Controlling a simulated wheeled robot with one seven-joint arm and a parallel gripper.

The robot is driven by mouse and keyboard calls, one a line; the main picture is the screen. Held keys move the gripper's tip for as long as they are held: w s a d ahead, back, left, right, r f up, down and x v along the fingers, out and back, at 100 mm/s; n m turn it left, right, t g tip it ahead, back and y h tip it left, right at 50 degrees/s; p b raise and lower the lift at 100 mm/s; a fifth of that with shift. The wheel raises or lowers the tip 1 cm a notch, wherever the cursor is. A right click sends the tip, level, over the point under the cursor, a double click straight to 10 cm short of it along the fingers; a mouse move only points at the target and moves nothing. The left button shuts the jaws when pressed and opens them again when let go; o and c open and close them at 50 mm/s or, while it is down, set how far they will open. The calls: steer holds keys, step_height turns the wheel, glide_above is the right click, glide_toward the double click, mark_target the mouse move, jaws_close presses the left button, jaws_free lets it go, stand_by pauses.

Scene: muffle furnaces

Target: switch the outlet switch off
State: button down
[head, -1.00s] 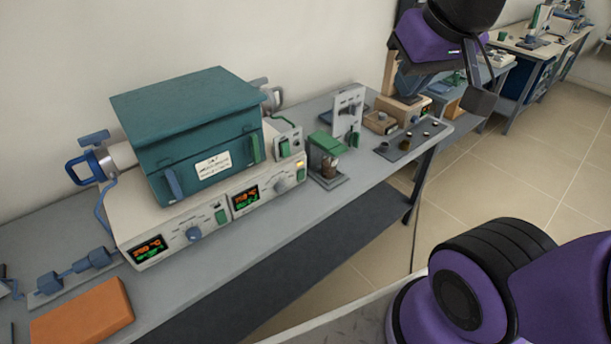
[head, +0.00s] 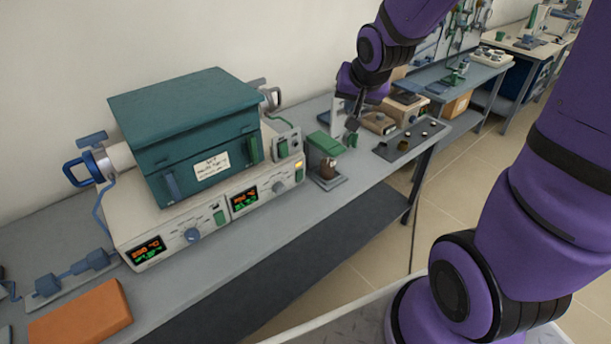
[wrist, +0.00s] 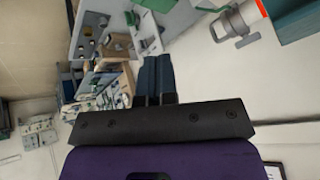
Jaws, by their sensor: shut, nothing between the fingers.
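An upright white panel (head: 337,115) with small fittings stands on the bench right of the furnace; it looks like the outlet panel. It also shows in the wrist view (wrist: 149,38), ahead of the fingers. A green piece (head: 351,139) sits low on it. My gripper (head: 354,124) is at the panel in the head view, pointing down and covering part of its face. In the wrist view its two dark fingers (wrist: 155,75) are together with nothing between them. I cannot tell whether they touch the panel. The switch's own position is too small to read.
The teal furnace (head: 185,135) stands on a cream control unit (head: 215,215) with lit displays. A small green-topped stand (head: 325,145) is just left of the panel. A dark tray (head: 405,145) with small pieces lies to the right. An orange block (head: 80,312) lies front left.

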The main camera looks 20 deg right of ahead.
mark_target(300, 175)
steer(key=w+f+m+t+y, duration=0.1)
steer(key=w+f+m, duration=0.2)
steer(key=f, duration=1.1)
steer(key=w+f+m+t+y, duration=0.2)
steer(key=f+m, duration=0.4)
steer(key=f, duration=0.9)
steer(key=shift+w+y, duration=0.3)
steer(key=shift+w, duration=0.4)
steer(key=shift+f, duration=0.1)
steer(key=x, duration=0.9)
steer(key=shift+w+a+f, duration=0.15)
steer(key=shift+w+f, duration=0.1)
steer(key=shift+w, duration=0.05)
steer(key=w, duration=0.3)
steer(key=shift+a+r, duration=0.15)
steer(key=shift+a, duration=0.25)
steer(key=shift+w+a, duration=0.15)
steer(key=shift+w, duration=0.35)
